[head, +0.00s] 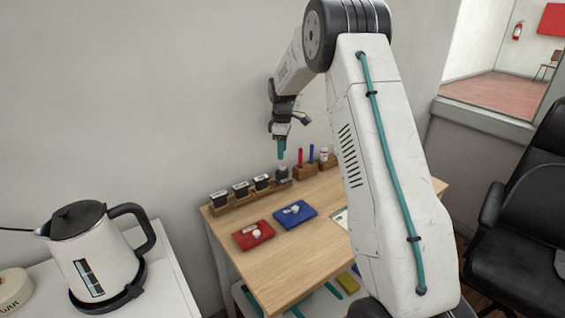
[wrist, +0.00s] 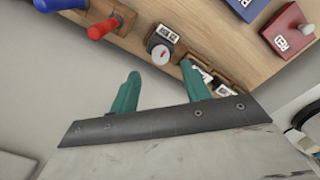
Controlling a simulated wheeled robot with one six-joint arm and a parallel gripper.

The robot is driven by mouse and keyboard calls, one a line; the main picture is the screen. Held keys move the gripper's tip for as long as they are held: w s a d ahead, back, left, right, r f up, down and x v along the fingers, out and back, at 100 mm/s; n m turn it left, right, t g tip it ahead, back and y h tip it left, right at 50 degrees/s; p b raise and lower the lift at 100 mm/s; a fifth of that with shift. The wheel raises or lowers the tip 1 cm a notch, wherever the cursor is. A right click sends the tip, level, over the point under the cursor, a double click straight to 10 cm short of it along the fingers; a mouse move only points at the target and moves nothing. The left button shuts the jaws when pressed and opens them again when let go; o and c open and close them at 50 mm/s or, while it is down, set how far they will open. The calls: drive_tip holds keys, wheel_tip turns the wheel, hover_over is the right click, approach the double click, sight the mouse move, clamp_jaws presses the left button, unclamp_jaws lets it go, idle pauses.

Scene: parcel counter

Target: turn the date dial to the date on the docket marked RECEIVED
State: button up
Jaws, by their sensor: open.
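In the head view the dial (head: 283,171) stands at the back of the wooden counter. My gripper (head: 282,149) is above it, pointing down. In the wrist view my gripper (wrist: 161,82) has its two teal fingers apart, with the dial beyond them and nothing held. A pale paper (head: 341,218) lies partly behind my arm. I cannot make out a RECEIVED mark or a date.
A wooden rack (head: 241,199) with several dark blocks stands left of the dial. Red and blue upright handles (head: 311,153) stand to its right. A red pad (head: 253,235) and a blue pad (head: 295,214) lie in front. A kettle (head: 95,250) stands on a separate white surface.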

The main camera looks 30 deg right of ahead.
sight(282, 164)
wheel_tip(282, 164, down, 6)
drive_tip(key=shift+r, duration=0.15)
drive_tip(key=c, duration=1)
